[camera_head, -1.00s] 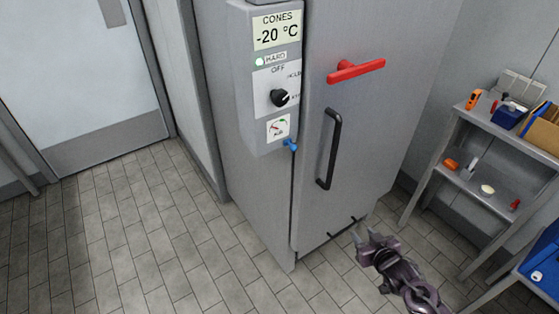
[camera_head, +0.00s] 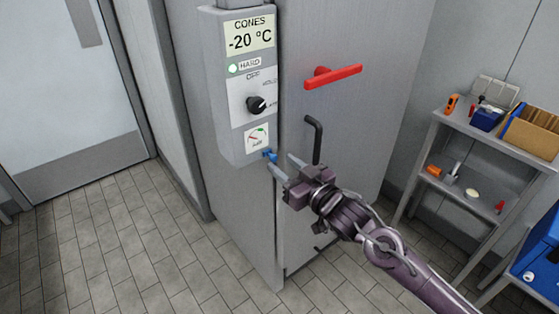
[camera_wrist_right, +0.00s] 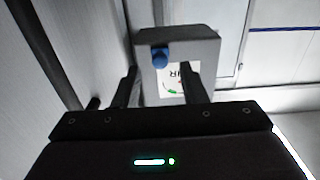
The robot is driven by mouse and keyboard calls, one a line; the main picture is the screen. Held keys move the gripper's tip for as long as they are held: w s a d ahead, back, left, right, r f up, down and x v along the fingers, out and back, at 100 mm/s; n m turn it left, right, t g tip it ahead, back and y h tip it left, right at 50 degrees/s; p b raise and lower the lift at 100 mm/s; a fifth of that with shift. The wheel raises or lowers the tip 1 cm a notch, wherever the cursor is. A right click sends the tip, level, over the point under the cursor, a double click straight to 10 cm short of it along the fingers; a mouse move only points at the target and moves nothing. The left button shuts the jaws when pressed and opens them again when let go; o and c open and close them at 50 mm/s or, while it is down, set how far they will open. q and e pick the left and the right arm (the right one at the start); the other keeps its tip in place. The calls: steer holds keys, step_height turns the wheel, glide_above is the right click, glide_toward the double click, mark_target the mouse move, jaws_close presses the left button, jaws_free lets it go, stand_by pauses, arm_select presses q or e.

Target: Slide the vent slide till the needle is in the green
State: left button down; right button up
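The vent slide shows as a small blue knob (camera_head: 270,156) at the lower edge of the grey control box, just below the gauge (camera_head: 257,137). The gauge has a white face with a green arc and some red; its needle is too small to read. My right gripper (camera_head: 279,163) is open, with its two fingers pointing at the blue knob. In the right wrist view the blue knob (camera_wrist_right: 160,58) appears between the open fingers and ahead of them, with nothing gripped. The gauge (camera_wrist_right: 172,88) shows upside down there, partly hidden by a finger. My left gripper is not in view.
The control box has a display (camera_head: 249,33) reading -20 °C and a black dial (camera_head: 257,105). The cabinet door carries a red handle (camera_head: 333,76) and a black bar handle (camera_head: 317,138), partly hidden by my right gripper. A shelf (camera_head: 480,130) with small items stands right.

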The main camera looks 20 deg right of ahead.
mark_target(271, 156)
steer(key=shift+x, duration=1.1)
jaws_close()
steer(key=shift+s+a, duration=0.1)
